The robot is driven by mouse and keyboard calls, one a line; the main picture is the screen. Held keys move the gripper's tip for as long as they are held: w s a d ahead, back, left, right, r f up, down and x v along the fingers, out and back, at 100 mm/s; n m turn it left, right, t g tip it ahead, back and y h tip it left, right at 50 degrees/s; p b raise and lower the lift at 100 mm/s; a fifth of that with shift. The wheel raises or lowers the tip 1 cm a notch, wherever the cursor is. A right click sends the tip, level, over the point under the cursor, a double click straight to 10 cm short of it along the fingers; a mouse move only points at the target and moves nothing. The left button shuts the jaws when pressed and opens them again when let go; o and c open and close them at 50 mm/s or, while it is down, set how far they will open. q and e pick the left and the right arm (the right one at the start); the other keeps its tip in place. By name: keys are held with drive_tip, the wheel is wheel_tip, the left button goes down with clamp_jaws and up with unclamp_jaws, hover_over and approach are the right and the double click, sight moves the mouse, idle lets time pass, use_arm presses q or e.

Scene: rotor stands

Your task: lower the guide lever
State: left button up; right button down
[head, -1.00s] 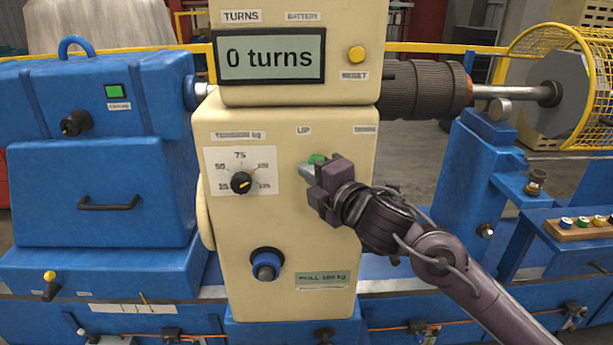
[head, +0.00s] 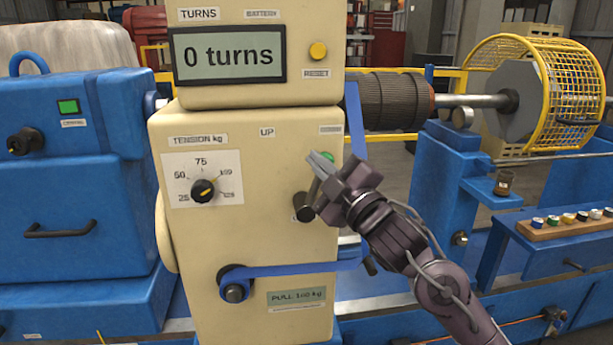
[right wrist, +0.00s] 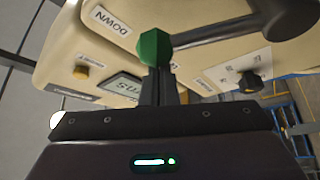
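The guide lever has a green knob (head: 327,157) and a dark pivot (head: 303,207) on the cream panel. The knob is above and slightly right of the pivot, below the UP label (head: 267,132). In the right wrist view the green knob (right wrist: 154,48) and the dark rod (right wrist: 215,36) are close ahead, near a DOWN label (right wrist: 111,21). My right gripper (head: 319,163) is at the lever. Its fingers (right wrist: 160,82) are together, tips at the knob; contact is hard to judge. Part of the lever is hidden. My left gripper is out of view.
The counter display (head: 229,55) reads 0 turns. A tension dial (head: 204,190) is on the panel's left. A blue strap (head: 300,269) runs right from the lower roller (head: 235,285). A yellow cage (head: 575,90) stands at the right.

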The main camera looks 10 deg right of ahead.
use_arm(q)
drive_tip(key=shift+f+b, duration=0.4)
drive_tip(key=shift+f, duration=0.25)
use_arm(e)
drive_tip(key=shift+d+f+m+t+h, duration=0.2)
drive_tip(key=shift+d+m+t+h, duration=0.15)
drive_tip(key=shift+d+m, duration=0.4)
drive_tip(key=shift+a, duration=0.1)
